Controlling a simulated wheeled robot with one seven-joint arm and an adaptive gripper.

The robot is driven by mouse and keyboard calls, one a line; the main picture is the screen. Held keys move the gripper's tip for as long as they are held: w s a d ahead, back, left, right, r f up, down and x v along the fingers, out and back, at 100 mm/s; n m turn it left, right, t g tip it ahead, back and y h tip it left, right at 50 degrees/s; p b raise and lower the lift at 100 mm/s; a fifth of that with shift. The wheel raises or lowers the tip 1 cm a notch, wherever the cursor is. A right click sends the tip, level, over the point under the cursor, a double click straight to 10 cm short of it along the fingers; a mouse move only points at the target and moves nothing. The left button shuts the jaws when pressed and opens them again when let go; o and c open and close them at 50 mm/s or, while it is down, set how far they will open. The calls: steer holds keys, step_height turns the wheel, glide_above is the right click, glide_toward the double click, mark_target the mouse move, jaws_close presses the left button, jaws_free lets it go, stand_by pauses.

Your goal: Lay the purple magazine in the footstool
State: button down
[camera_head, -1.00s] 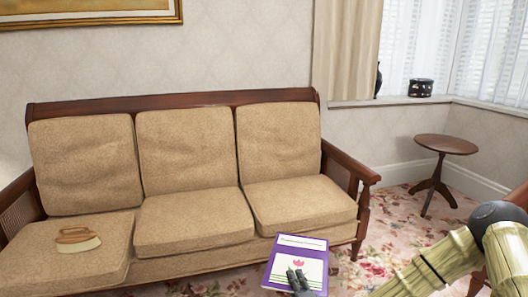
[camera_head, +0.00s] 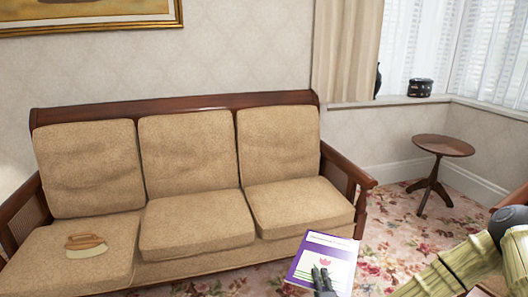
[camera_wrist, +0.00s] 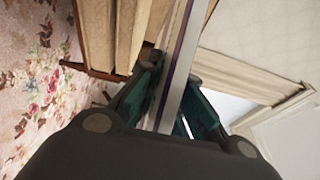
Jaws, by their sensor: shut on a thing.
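The purple magazine (camera_head: 327,252) has a white panel and a pink flower on its cover. It is in the air in front of the sofa's right end, its cover towards the head camera. My gripper (camera_head: 322,275) is shut on its lower edge. In the wrist view the magazine (camera_wrist: 176,75) shows edge-on, between the two fingers of my gripper (camera_wrist: 168,98). I cannot make out a footstool in either view.
A beige sofa (camera_head: 195,221) with a wooden frame stands along the wall, with a wooden-handled brush (camera_head: 87,245) on its left seat. A small round table (camera_head: 443,146) stands at the right. Flowered carpet (camera_head: 397,228) lies clear between them.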

steer(key=s+r+p, duration=0.2)
steer(key=r+p, duration=1.2)
steer(key=r, duration=0.2)
steer(key=s+r+p, duration=0.3)
steer(key=r+p, duration=1.2)
steer(key=r, duration=0.2)
steer(key=s+f, duration=0.6)
steer(key=f, duration=0.2)
steer(key=shift+f, duration=0.15)
steer(key=shift+s+f, duration=0.1)
steer(key=shift+s, duration=0.05)
steer(key=shift+r, duration=0.25)
steer(key=shift+d, duration=0.15)
